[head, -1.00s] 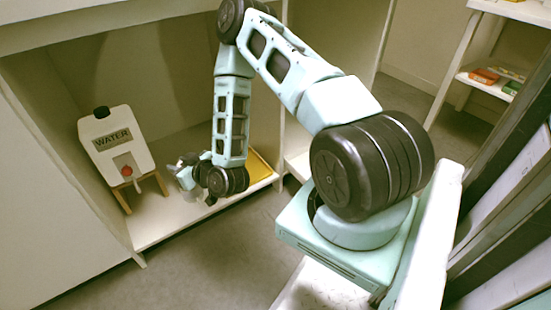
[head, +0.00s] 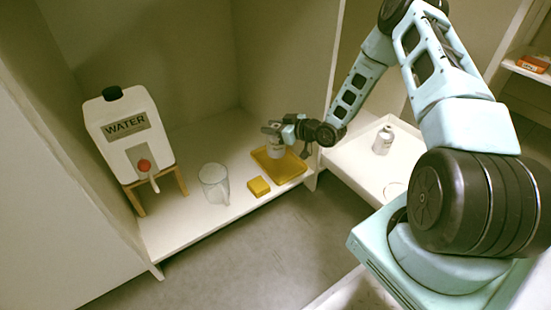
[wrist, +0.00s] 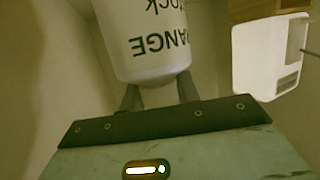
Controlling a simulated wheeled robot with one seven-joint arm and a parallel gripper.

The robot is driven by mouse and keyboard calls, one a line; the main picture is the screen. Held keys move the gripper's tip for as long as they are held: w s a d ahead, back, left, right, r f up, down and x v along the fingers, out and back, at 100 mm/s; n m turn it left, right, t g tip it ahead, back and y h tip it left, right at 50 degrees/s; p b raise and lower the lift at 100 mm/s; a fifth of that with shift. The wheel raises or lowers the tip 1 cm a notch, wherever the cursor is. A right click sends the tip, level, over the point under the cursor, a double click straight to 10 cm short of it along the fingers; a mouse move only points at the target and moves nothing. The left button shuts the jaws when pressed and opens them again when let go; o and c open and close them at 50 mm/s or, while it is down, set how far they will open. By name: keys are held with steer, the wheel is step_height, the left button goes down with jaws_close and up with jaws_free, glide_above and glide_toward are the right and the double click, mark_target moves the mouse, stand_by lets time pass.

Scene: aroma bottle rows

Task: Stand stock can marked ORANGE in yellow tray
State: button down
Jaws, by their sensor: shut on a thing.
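A white can lettered ORANGE and STOCK (wrist: 150,40) is between my fingers in the wrist view, its lettering upside down there. In the head view the can (head: 275,147) is upright over the yellow tray (head: 292,168). My gripper (head: 284,132) is shut on it from the right side. I cannot tell whether the can's base touches the tray. The tray lies on the white shelf at the right end.
A yellow block (head: 258,187) and a clear jug (head: 214,184) stand left of the tray. A WATER container (head: 128,135) on a wooden stand is farther left. A white bottle (head: 383,139) stands on the surface to the right. The shelf's front edge is close to the tray.

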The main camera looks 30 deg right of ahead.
mark_target(272, 147)
step_height(272, 147, down, 8)
steer(key=b, duration=0.4)
steer(key=shift+f+b, duration=0.25)
steer(key=shift+b, duration=0.05)
steer(key=shift+a, duration=0.1)
steer(key=shift+f, duration=0.2)
steer(key=c, duration=1)
jaws_free()
steer(key=shift+c, duration=0.2)
steer(key=shift+r, duration=0.15)
